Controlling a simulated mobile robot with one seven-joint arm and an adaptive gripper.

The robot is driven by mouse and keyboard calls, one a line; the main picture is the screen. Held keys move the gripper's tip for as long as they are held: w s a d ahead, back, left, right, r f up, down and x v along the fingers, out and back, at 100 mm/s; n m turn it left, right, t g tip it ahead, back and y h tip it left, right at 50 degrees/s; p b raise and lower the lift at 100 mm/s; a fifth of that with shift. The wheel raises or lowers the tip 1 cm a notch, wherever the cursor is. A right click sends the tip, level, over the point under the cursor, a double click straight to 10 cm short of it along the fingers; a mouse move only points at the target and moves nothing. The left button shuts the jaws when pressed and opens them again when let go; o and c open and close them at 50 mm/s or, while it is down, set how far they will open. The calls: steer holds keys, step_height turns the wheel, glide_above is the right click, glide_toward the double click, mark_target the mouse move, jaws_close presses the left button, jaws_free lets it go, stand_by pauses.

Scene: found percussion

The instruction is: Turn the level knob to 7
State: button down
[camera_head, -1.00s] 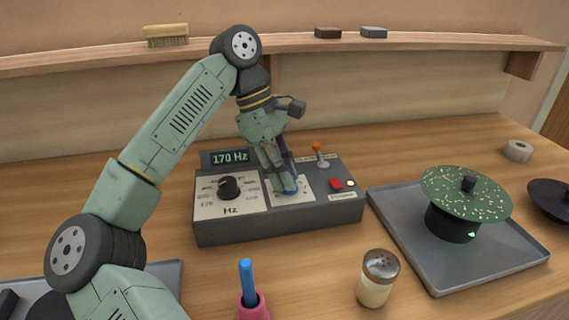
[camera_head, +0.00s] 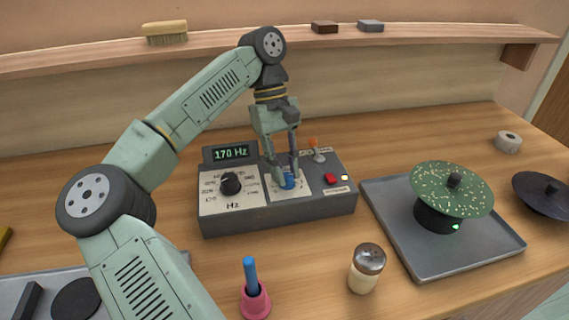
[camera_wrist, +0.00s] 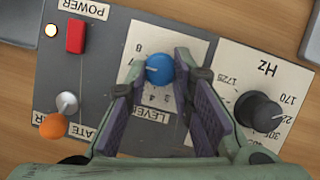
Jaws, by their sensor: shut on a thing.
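The level knob (camera_head: 289,181) is a small blue knob on a white panel in the middle of the grey control box (camera_head: 290,212). The wrist view shows the blue knob (camera_wrist: 160,70) from above, with a pale pointer line facing left in that picture.
On the box are a black Hz knob (camera_head: 231,184), a display (camera_head: 231,153) reading 170 Hz, an orange-tipped lever (camera_head: 315,150) and a red button (camera_head: 330,178). A tray (camera_head: 400,245) with a speckled green disc (camera_head: 450,195) stands right. A shaker (camera_head: 367,268) and pink holder (camera_head: 255,302) stand in front.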

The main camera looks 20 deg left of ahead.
stand_by(0.4)
steer(key=c, duration=1.4)
jaws_free()
steer(key=v, duration=1.2)
steer(key=shift+s+d, duration=0.1)
steer(key=shift+s, duration=0.05)
